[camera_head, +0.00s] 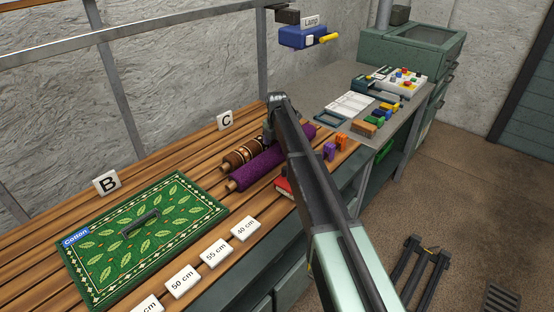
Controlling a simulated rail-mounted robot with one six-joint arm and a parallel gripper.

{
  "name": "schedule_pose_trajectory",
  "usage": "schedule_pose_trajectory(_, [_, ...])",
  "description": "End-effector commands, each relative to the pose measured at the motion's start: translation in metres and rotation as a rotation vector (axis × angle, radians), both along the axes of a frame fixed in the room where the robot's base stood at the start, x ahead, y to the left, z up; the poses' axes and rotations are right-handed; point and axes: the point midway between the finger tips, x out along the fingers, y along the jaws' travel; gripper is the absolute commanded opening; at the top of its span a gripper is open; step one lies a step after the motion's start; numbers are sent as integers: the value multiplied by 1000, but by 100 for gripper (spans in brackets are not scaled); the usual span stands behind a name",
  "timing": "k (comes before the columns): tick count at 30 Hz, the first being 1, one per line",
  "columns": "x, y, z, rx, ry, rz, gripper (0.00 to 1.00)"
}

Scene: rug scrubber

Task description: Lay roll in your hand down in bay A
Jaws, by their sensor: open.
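A brown roll with pale and dark bands (240,154) lies on the slatted wooden bench. A purple roll (257,169) lies beside it, nearer the front, with a pale core end showing. My gripper (267,138) is open at the far part of the brown roll and hides some of it; I cannot tell whether it touches the roll. My arm covers part of the purple roll. Signs B (106,182) and C (226,120) stand along the back of the bench. No sign A is in view.
A green leaf-patterned rug (178,204) with a dark handle and a "Cotton" tag lies flat at left. Length cards (216,251) line the front edge. A red object (284,187) sits near the purple roll. A metal rail runs above; coloured blocks (376,117) stand at right.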

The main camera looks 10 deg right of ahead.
Motion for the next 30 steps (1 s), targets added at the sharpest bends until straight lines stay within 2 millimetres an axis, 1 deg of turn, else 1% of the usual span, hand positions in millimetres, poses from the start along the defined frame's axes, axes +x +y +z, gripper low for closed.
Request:
schedule_pose_trajectory(1, [1,0,-18,0,0,0,85])
schedule_pose_trajectory(3, [2,0,-34,0,0,0,85])
schedule_pose_trajectory(5, [1,0,-44,0,0,0,85])
schedule_pose_trajectory(7, [1,0,-47,0,0,0,85])
schedule_pose_trajectory(13, [1,0,-42,0,0,-1,85])
schedule_pose_trajectory(24, [1,0,-42,0,0,-1,28])
schedule_pose_trajectory(26, [1,0,-42,0,0,-1,20])
schedule_pose_trajectory(27, [1,0,-42,0,0,-1,13])
schedule_pose_trajectory(30, [1,0,-42,0,0,-1,12])
